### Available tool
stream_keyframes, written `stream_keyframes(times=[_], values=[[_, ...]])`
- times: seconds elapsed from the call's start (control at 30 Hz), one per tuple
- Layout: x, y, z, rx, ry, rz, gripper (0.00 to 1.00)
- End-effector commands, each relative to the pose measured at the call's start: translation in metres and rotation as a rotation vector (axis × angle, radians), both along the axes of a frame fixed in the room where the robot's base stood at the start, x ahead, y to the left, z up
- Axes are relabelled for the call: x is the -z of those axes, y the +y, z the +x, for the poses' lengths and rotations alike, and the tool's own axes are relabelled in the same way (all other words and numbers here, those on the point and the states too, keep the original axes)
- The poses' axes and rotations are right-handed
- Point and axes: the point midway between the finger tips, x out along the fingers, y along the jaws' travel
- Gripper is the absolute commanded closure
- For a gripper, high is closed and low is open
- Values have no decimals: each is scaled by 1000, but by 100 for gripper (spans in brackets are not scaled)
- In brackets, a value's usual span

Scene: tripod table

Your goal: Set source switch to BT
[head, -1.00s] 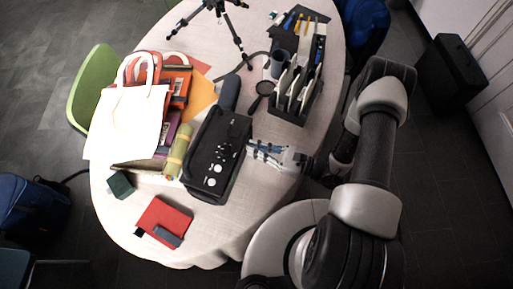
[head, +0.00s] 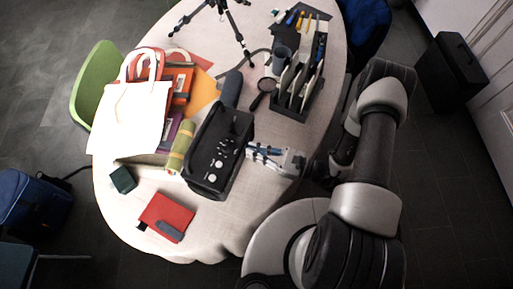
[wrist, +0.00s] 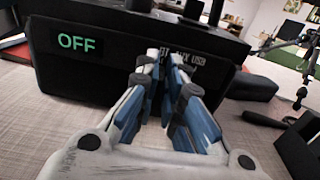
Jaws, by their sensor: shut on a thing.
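A black device (head: 231,133) with several white knobs on top stands on the table in the head view. In the wrist view its dark front panel (wrist: 80,75) carries a lit green display (wrist: 76,42) reading OFF. Right of the display is a partly covered row of labels (wrist: 192,58), of which AUX and USB can be read. My gripper (wrist: 166,62), with blue and grey fingers, points at this label row with its tips together at the panel. It is shut on the source switch, which the fingertips hide. In the head view my gripper (head: 253,153) meets the device's right side.
A black organizer (head: 290,105) with upright items stands behind my gripper, near a magnifying glass (head: 264,86). White and red bags (head: 140,115) and a yellow-green roll (head: 179,150) lie left of the device. A red notebook (head: 165,211) lies in front.

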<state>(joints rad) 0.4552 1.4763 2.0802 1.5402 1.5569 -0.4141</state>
Motion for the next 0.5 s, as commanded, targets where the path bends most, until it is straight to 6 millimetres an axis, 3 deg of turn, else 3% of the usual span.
stream_keyframes(times=[0.07, 0.1, 0.37, 0.5], values=[[0, 0, 0, -1, 0, 0, 100], [0, 0, 0, 0, 0, 0, 89], [0, 0, 1, 1, 0, 0, 72], [0, 0, 1, 1, -1, 0, 72]])
